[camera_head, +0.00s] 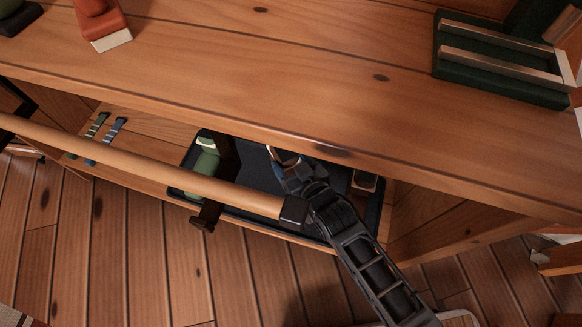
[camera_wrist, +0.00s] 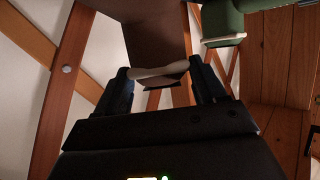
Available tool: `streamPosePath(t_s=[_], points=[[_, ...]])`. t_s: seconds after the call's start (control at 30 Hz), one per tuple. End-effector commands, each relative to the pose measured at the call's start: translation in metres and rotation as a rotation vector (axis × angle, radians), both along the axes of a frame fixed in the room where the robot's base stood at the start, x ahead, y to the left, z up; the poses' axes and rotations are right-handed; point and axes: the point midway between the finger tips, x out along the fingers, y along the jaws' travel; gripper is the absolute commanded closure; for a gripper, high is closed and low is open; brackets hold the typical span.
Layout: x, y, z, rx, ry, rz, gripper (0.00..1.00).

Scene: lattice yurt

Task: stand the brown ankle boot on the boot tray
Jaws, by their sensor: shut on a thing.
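My gripper (camera_head: 290,168) reaches past the rail to the low shelf and is shut on the brown ankle boot (camera_head: 284,155). In the wrist view the brown boot (camera_wrist: 155,35), with a pale sole band, sits between the two fingertips (camera_wrist: 160,75). The dark boot tray (camera_head: 255,175) lies on the low shelf, and the held boot is over its middle. I cannot tell whether the boot touches the tray. Part of the boot is hidden by my gripper and the shelf edge.
A green boot (camera_head: 206,160) stands on the tray's left part. A small pale-edged item (camera_head: 365,181) is at its right end. A wooden rail (camera_head: 150,165) crosses in front. The bench top (camera_head: 290,75) overhangs the shelf. Striped strips (camera_head: 105,130) lie at left.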

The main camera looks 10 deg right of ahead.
Motion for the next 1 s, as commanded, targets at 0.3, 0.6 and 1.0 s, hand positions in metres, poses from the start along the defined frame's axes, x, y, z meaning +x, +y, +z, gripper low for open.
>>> streamPosePath(t_s=[0.3,0.6,1.0], points=[[0.001,0.001,-0.019,0.001,-0.004,0.0,1.0],[0.0,0.0,-0.023,0.0,0.0,0.0,0.23],[0.0,0.0,-0.023,0.0,0.0,0.0,0.05]])
